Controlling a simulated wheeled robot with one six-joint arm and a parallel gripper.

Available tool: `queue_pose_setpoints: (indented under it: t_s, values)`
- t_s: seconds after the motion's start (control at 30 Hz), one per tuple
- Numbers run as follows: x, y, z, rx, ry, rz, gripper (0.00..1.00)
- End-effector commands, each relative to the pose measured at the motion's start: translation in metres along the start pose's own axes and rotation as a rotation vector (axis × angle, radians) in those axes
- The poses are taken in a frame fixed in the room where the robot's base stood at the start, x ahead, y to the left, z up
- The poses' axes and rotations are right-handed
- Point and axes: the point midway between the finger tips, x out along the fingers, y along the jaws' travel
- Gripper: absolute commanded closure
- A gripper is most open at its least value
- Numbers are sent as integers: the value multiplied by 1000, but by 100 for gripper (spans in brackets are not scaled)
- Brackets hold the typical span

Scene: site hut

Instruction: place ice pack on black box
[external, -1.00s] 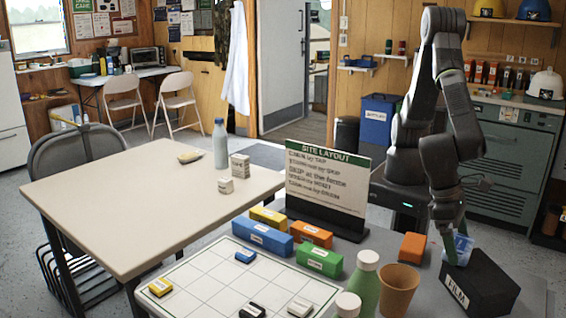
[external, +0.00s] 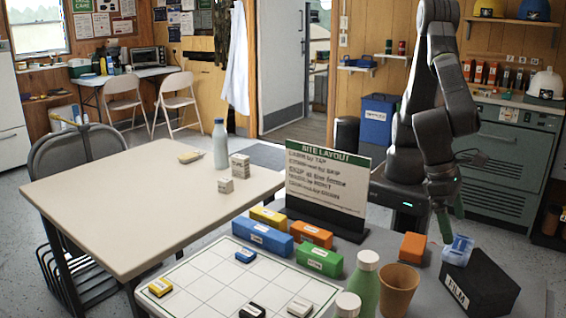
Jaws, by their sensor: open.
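The light-blue ice pack (external: 458,250) rests on the far left end of the black box (external: 488,288), which is labelled FILM. It seems to stand at a slant there; its exact contact with the lid is hard to tell. My gripper (external: 446,236) points down just left of and behind the ice pack. It is open and appears apart from it, though the fingers are small and partly hidden.
An orange block (external: 413,247), a brown cup (external: 399,290) and green bottle (external: 365,285) stand left of the box. The SITE LAYOUT sign (external: 327,185) stands behind coloured boxes. A white grid board (external: 215,280) lies at front left.

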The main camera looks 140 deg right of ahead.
Motion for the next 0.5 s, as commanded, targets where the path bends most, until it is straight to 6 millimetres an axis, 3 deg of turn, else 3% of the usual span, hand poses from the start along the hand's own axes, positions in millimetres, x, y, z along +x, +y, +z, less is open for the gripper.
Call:
queue_pose_setpoints:
  t_s: [0.03, 0.2, 0.5]
  values:
    - [-14, 0, 0, 0, -2, -4, 0]
    - [-45, -1, 0, -1, 0, -3, 0]
    - [-68, 0, 0, 0, 1, 0, 0]
